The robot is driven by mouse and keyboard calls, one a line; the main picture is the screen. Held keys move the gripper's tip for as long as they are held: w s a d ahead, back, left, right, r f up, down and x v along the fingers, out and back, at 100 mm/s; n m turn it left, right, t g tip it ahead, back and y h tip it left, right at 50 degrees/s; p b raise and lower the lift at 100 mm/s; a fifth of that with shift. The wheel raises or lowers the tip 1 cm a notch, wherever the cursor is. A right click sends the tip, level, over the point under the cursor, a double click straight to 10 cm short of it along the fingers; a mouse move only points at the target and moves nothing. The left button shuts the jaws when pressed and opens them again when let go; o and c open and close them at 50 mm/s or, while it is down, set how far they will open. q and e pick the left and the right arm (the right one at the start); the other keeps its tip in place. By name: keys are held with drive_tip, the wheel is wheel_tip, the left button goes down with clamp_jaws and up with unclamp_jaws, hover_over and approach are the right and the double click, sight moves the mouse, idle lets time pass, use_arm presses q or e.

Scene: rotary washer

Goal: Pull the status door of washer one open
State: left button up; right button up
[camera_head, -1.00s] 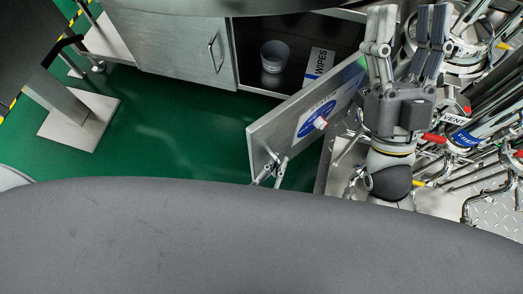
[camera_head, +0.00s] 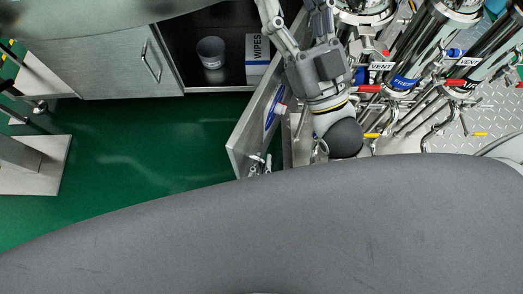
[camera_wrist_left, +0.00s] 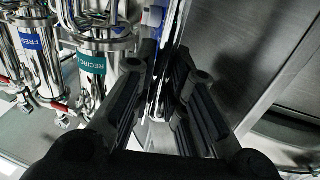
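My right gripper is not in view.
A grey bucket (camera_head: 211,53) and a WIPES box (camera_head: 258,58) stand in the open cabinet. Steel cylinders and pipes labelled VENT and FRESH (camera_head: 402,83) crowd the right. A grey curved surface (camera_head: 260,235) fills the bottom.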

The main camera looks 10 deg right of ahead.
use_arm(q)
drive_tip(key=o, duration=0.3)
drive_tip(key=shift+o, duration=0.2)
drive_tip(key=v, duration=1.2)
